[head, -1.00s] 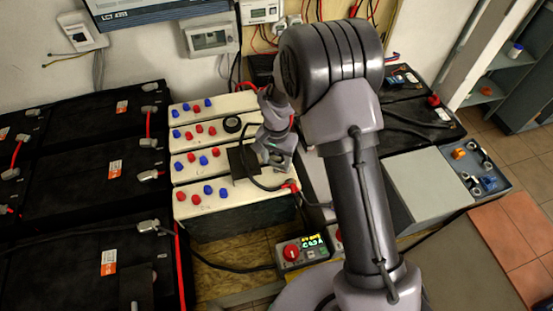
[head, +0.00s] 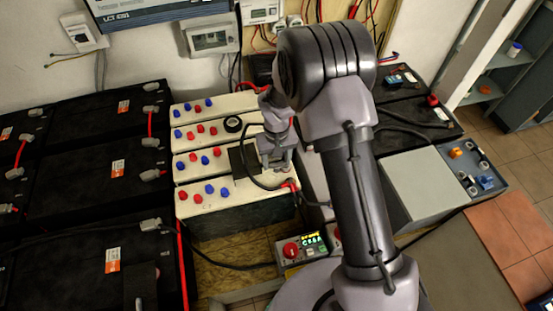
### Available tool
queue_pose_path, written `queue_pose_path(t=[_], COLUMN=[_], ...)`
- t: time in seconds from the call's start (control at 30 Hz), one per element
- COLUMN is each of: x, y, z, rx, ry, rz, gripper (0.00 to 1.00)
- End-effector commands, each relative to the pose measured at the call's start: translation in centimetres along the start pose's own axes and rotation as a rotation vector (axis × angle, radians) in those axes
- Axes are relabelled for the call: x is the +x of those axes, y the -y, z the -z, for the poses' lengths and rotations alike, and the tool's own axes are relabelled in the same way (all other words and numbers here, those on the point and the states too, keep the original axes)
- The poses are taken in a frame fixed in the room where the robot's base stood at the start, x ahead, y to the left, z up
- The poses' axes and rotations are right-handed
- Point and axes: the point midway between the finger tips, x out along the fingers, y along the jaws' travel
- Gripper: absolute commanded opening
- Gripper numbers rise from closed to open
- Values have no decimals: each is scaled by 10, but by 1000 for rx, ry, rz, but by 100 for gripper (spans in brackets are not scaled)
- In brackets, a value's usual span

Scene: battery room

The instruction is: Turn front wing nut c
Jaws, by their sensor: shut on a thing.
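Cream batteries (head: 216,201) with red and blue caps stand in a stack of rows left of my arm. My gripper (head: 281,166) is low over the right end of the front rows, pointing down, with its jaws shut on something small. Front wing nut c is not distinguishable; my gripper and wrist hide that spot, so the held part itself cannot be seen. A red terminal piece (head: 290,184) with a black cable shows just in front of the gripper, at the front battery's right end.
Black batteries (head: 75,181) with cabled terminals fill the left. A control box (head: 302,248) with a red knob stands in front. A black plate (head: 243,160) sits beside my gripper. A grey cabinet (head: 426,185) and tray with parts stand at right.

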Motion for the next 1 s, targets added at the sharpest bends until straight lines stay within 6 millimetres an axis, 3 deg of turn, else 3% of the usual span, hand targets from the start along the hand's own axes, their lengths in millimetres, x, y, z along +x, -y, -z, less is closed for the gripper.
queue_pose_path(t=[0.53,0.57,0.67,1.0], x=[0,0,0,1], y=[0,0,0,0], z=[0,0,0,0], rx=[-25,-25,-25,55], ry=[-1,-1,-1,-1], rz=[0,0,0,0], gripper=[14,56,76,76])
